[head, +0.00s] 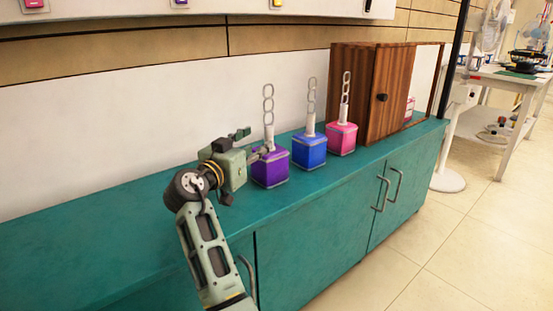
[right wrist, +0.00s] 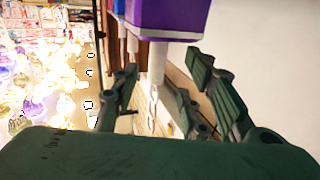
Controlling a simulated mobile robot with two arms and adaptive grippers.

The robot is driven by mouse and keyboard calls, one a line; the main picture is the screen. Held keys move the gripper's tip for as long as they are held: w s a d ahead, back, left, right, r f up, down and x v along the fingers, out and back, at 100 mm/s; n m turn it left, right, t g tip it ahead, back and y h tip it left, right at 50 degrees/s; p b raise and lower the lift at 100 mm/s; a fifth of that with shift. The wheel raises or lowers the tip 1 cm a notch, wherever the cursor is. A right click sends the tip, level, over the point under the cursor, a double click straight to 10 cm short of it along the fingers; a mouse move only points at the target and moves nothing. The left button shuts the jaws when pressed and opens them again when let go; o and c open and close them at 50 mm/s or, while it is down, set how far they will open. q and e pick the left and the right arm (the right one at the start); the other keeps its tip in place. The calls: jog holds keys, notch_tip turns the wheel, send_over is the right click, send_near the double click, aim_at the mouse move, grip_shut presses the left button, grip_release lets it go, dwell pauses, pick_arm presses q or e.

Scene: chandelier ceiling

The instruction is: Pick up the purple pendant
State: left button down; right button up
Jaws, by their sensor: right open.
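The purple pendant (head: 270,168) stands upright on the teal counter, a cube with a white stem and pale chain links above. My right gripper (head: 254,143) is open at the pendant's left, level with its stem. One finger reaches close to the stem base and the other is farther back. In the right wrist view the purple cube (right wrist: 178,18) appears upside down at the top. Its white stem (right wrist: 157,62) lines up with the gap between the open fingers of my right gripper (right wrist: 160,95); I cannot tell whether they touch it. My left gripper is not in view.
A blue pendant (head: 309,151) and a pink pendant (head: 341,138) stand in a row to the right on the counter (head: 110,215). A wooden cabinet (head: 390,85) is beyond them. The counter's left part is clear. A white wall runs behind.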

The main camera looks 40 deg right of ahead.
aim_at(267, 136)
jog(key=b+x, duration=0.1)
jog(key=x, duration=0.3)
jog(key=b+x, duration=0.1)
jog(key=x, duration=0.2)
jog(key=shift+s+d+r+b, duration=0.15)
jog(key=shift+r+b, duration=0.15)
grip_shut()
dwell(0.4)
jog(key=shift+r, duration=0.1)
